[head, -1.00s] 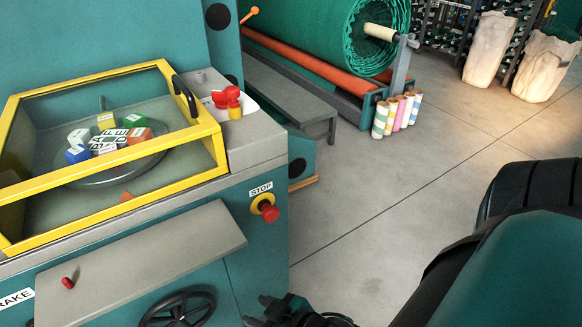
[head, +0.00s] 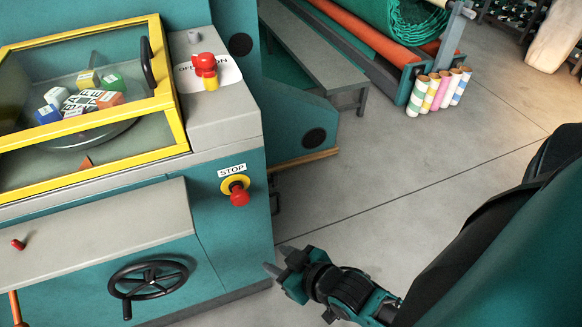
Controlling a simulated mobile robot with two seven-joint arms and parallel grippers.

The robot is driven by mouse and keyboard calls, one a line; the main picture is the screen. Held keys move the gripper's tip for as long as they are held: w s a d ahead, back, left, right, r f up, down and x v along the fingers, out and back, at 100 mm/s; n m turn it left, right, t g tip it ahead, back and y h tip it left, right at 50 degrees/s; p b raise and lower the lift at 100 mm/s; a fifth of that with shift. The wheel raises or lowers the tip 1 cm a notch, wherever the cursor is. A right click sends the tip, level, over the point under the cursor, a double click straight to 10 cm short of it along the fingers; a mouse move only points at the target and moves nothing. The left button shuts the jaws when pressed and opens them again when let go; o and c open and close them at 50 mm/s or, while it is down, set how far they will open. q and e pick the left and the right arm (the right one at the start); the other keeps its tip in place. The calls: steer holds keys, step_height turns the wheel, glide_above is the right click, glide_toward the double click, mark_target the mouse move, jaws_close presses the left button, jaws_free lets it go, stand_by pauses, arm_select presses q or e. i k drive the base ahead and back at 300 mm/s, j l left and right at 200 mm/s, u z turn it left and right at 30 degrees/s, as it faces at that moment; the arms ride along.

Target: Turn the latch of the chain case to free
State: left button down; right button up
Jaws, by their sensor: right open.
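The task's chain case and its latch are not labelled in the head view, and I cannot tell for sure which part is the latch. A small red knob (head: 18,244) sits on a grey sloped cover (head: 110,222) at the machine's lower front. A red and yellow knob (head: 205,68) stands on a white lettered plate on the grey top. My right gripper (head: 279,260) is open and empty, in front of the machine's right corner, below and right of the red STOP button (head: 238,192). It appears apart from the machine. My left gripper is not in view.
A yellow-framed clear lid (head: 92,170) covers several coloured blocks. A black handwheel (head: 148,282) is on the teal front. A green net roll (head: 410,18), a grey bench (head: 312,45) and several coloured tubes (head: 440,90) stand behind. The concrete floor to the right is open.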

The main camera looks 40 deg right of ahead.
mark_target(274, 180)
steer(key=k+l, duration=0.1)
steer(key=l, duration=0.75)
steer(key=k+l, duration=0.1)
steer(key=l, duration=0.8)
steer(key=k, duration=0.55)
steer(key=i+l+u, duration=0.35)
steer(key=i+l, duration=0.15)
steer(key=i+l+u, duration=0.35)
steer(key=i+l, duration=0.3)
steer(key=l, duration=0.05)
